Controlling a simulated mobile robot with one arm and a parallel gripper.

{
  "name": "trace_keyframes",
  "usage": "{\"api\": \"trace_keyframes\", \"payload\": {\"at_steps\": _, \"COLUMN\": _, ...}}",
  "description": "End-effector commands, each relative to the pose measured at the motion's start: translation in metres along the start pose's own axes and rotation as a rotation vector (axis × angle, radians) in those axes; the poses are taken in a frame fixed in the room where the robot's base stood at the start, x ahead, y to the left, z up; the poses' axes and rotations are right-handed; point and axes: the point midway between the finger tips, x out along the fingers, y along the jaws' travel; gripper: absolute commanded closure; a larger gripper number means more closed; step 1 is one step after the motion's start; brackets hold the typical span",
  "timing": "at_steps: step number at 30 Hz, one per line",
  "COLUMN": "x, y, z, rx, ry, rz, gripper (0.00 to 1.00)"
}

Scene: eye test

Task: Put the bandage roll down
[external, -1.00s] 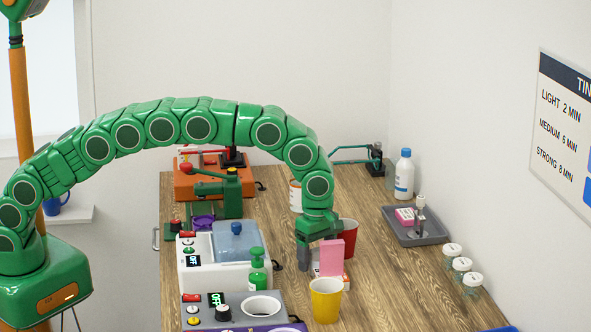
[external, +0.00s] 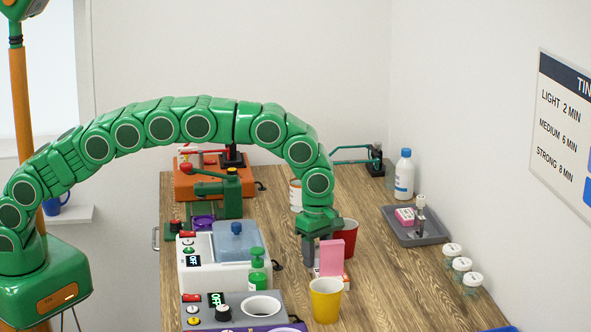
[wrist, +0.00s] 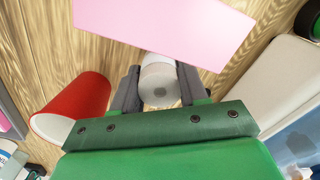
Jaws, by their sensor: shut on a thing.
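My gripper (external: 310,254) points down over the wooden table (external: 390,285), just behind an upright pink block (external: 331,257) in the external view. In the wrist view its two grey fingers are shut on the bandage roll (wrist: 158,88), a white roll with a grey core showing at its end. The roll is hidden in the external view. I cannot tell whether it touches the table. A red cup (wrist: 75,103) lies to the left of the fingers in the wrist view and stands right behind the gripper in the external view (external: 349,238).
A yellow cup (external: 326,300) stands in front of the gripper, and a green pump bottle (external: 257,277) and a white machine (external: 200,276) are to its left. A grey tray (external: 428,239) and several white-lidded jars (external: 462,264) are at the right. Bare table lies between.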

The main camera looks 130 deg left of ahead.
Motion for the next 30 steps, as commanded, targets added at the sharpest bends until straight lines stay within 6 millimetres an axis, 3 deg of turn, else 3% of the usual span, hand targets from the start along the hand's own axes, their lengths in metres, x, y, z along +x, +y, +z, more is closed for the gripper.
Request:
{"api": "trace_keyframes", "payload": {"at_steps": 15, "x": -0.080, "y": 0.000, "z": 0.002, "rx": 0.001, "ry": -0.003, "rz": 0.004, "gripper": 0.90}}
{"api": "trace_keyframes", "payload": {"at_steps": 19, "x": -0.093, "y": 0.006, "z": -0.010, "rx": -0.019, "ry": 0.001, "rz": 0.003, "gripper": 0.90}}
{"api": "trace_keyframes", "payload": {"at_steps": 23, "x": -0.101, "y": 0.023, "z": -0.039, "rx": -0.075, "ry": 0.004, "rz": 0.007, "gripper": 0.90}}
{"api": "trace_keyframes", "payload": {"at_steps": 30, "x": -0.114, "y": 0.061, "z": -0.126, "rx": -0.232, "ry": 0.011, "rz": 0.020, "gripper": 0.90}}
